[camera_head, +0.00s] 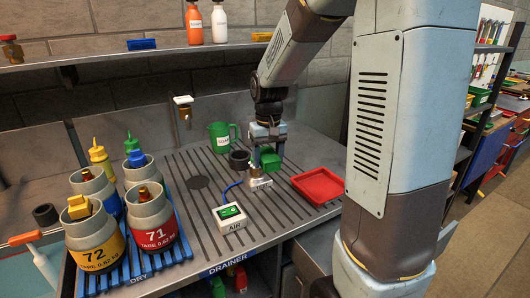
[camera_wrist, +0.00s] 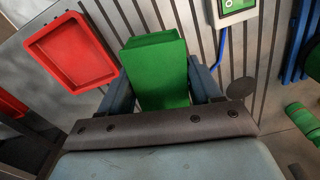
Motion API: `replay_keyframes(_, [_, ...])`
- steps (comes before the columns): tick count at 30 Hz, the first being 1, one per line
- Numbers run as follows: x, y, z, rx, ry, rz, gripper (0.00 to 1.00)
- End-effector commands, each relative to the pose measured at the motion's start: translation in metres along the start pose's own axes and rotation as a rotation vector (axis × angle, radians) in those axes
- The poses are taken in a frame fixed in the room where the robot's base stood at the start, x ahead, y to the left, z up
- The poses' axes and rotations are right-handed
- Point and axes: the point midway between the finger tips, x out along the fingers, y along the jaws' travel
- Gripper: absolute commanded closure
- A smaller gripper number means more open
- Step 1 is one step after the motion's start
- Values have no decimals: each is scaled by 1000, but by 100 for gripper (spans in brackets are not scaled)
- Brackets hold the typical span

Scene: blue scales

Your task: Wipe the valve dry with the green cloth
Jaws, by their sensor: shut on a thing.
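My gripper (camera_head: 265,146) points down over the drainer. It is shut on the green cloth (camera_head: 270,159), which looks like a boxy green block. In the wrist view, the cloth (camera_wrist: 158,60) stands out between the two fingers of my gripper (camera_wrist: 158,74). A small metal fitting (camera_head: 259,183) that may be the valve is on the drainer just below and in front of the cloth; I cannot tell whether they touch. I do not make the fitting out in the wrist view.
A red tray (camera_head: 318,186) lies right of my gripper; it is at upper left in the wrist view (camera_wrist: 72,50). A green jug (camera_head: 221,137) stands behind left. The AIR box (camera_head: 230,215) with a blue hose is in front. Several numbered containers stand in a blue rack (camera_head: 172,255) at left.

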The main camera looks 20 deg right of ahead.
Motion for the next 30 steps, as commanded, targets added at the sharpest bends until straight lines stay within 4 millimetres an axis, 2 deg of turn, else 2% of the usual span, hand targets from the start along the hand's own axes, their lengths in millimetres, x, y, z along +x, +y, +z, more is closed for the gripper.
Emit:
replay_keyframes(14, [2,1,-4,3,0,0,72])
replay_keyframes(30, [17,1,-42,2,0,0,72])
